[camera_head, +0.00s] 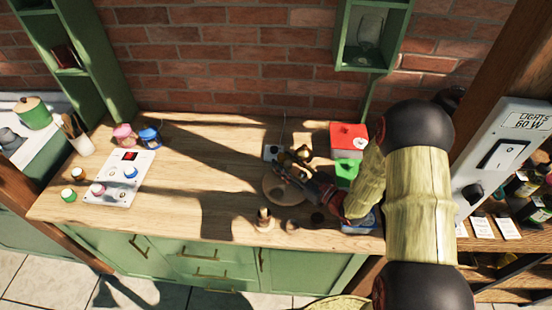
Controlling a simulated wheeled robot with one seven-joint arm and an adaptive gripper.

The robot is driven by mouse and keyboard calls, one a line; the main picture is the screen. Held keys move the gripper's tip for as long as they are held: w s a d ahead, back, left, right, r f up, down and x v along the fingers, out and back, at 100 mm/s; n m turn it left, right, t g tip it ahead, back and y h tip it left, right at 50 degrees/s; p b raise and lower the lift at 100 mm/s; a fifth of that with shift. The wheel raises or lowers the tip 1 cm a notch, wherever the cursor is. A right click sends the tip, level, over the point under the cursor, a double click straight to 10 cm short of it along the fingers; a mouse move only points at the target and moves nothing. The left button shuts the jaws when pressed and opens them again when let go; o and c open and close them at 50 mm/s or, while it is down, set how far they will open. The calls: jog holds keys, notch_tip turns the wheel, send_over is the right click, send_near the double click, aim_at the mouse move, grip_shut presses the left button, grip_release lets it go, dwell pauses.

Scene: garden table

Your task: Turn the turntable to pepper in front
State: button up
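The turntable (285,198) is a round, light wooden disc on the wooden counter, right of the middle. My gripper (281,172) reaches in from the right, low over the disc, and hides part of it. I cannot tell whether its fingers are open or shut, or whether they touch the turntable. Small dark and brass-coloured items (303,154) show at the disc's back edge, partly hidden by my gripper. I cannot make out which thing is the pepper.
A red box (348,137) and a green box (347,170) stand right of the turntable. A small wooden piece (264,218) stands in front of it. A white panel (120,178) and several jars are at the left. The counter's middle left is clear.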

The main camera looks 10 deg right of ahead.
jog(key=x, duration=0.3)
jog(key=shift+w+a, duration=0.1)
jog(key=shift+w, duration=0.15)
jog(key=shift+c, duration=0.4)
grip_shut()
dwell(0.5)
